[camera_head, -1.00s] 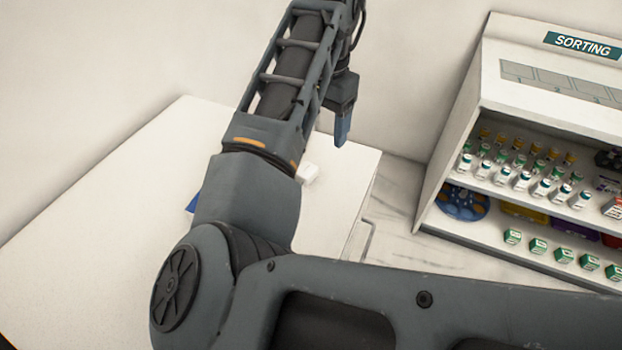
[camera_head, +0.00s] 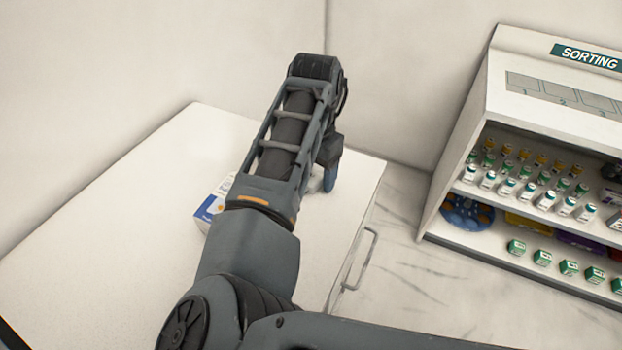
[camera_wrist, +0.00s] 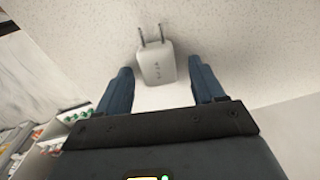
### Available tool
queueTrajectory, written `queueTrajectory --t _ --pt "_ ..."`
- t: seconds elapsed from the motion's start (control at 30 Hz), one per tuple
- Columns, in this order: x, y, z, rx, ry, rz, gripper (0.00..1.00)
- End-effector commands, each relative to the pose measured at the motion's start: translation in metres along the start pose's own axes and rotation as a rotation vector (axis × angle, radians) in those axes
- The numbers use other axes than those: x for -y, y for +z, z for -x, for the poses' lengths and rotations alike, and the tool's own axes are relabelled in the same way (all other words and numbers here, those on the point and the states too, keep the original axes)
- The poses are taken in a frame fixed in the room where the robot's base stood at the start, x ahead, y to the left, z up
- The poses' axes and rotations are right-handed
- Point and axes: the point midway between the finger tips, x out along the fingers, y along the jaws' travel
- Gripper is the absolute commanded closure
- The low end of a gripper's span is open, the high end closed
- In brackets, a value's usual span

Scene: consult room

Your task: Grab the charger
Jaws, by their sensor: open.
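The charger (camera_wrist: 157,67) is a small white block with two metal prongs. In the wrist view it lies on the white table top, prongs pointing away from my gripper. My gripper (camera_wrist: 161,76) is open, with one blue finger on each side of the charger's near end and visible gaps between. I cannot tell whether the fingers are down at its height. In the head view my gripper (camera_head: 330,180) is low over the right part of the table, and the charger (camera_head: 316,180) is mostly hidden behind my arm.
A white and blue box (camera_head: 212,205) stands on the table (camera_head: 110,215) just left of my arm. A drawer handle (camera_head: 363,260) is on the table's right side. A sorting shelf (camera_head: 470,165) with several vials and boxes stands at right. The table's left part is clear.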

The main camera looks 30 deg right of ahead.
Motion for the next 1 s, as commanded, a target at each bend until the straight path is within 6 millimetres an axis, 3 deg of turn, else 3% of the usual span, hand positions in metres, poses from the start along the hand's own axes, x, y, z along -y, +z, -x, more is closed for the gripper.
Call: queueTrajectory --t 0.13,0.77,1.0 --pt "0.0000 -0.0001 -0.0001 0.000 0.000 0.000 0.32" --pt "-0.0001 -0.0002 0.0003 0.000 0.000 0.000 0.92" --pt "0.0000 -0.0002 0.0009 0.000 0.000 0.000 0.92"
